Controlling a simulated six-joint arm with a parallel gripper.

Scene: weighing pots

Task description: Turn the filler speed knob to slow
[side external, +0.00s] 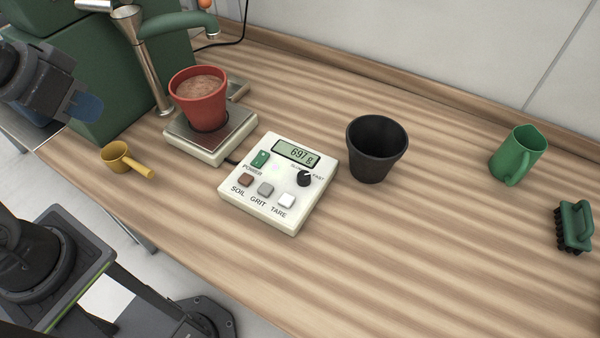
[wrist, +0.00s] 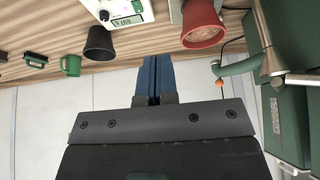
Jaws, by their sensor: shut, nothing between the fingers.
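The filler speed knob (side external: 304,179) is a black dial on the white control box (side external: 268,218), between the SLOW and FAST labels. Its small white mark is at the upper edge; I cannot tell exactly which label it points to. The knob also shows in the wrist view (wrist: 104,16), near the top edge. My gripper (side external: 88,108) is at the far left in the side view, well away from the box. In the wrist view its blue fingers (wrist: 153,78) are together with nothing between them.
The display (side external: 296,154) reads about 697 g. A black pot (side external: 376,160), yellow scoop (side external: 117,155), green mug (side external: 520,150) and brush (side external: 575,225) stand around. The front right is clear.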

